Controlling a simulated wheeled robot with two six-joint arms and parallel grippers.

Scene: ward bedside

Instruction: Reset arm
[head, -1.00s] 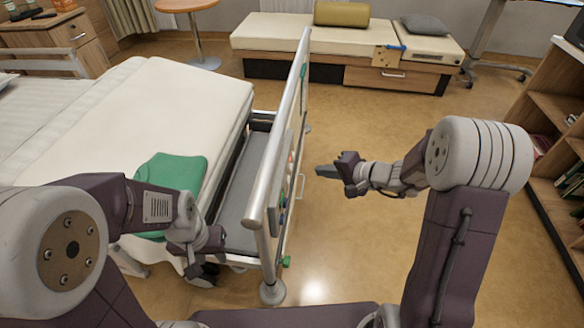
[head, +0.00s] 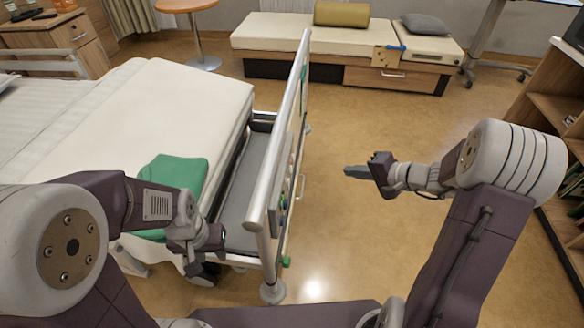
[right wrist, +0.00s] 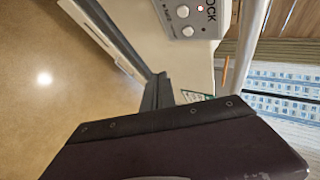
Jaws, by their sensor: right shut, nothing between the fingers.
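My right gripper (head: 357,171) is in the middle of the head view, over the open floor to the right of the bed's foot rail (head: 277,160). Its fingers are shut and point left, apart from the rail. In the right wrist view the dark gripper body fills the bottom, with the dark fingers (right wrist: 157,92) beyond it and a bed control panel with a lock label (right wrist: 190,14) in the background. My left gripper (head: 200,268) is low at the left, beside the bed's foot end. Its fingers are dark and small, and their opening is not clear.
The bed (head: 170,95) with a green cloth (head: 175,178) lies at the left. A bench (head: 350,52) with cushions stands at the back. A wooden shelf (head: 545,100) is at the right edge. The floor (head: 400,120) between them is clear.

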